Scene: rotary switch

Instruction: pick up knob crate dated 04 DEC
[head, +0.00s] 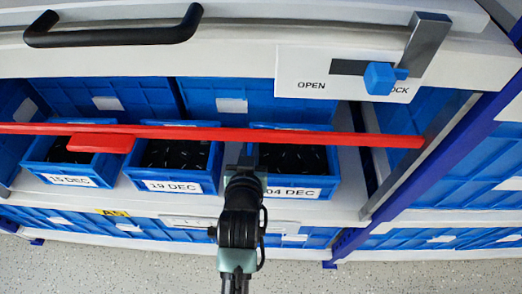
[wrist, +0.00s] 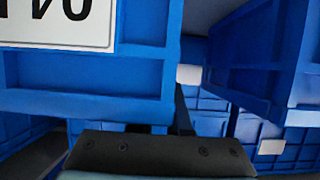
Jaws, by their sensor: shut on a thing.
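The blue crate labelled 04 DEC (head: 312,182) stands on the shelf at the right of a row of three and holds small dark parts. In the wrist view its front (wrist: 90,75) and upside-down label fill the upper left. My gripper (head: 247,160) is at the crate's front left corner and shut on it. A dark finger (wrist: 183,110) stands in the gap beside the crate; the other finger is largely hidden. I cannot tell whether the crate is lifted.
A red bar (head: 350,138) crosses above the crates. The 19 DEC crate (head: 170,185) is close on the left, the 15 DEC crate (head: 65,178) beyond. A blue switch knob (head: 380,78) sits on the OPEN/LOCK plate, near LOCK. A rack post (head: 420,155) stands right.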

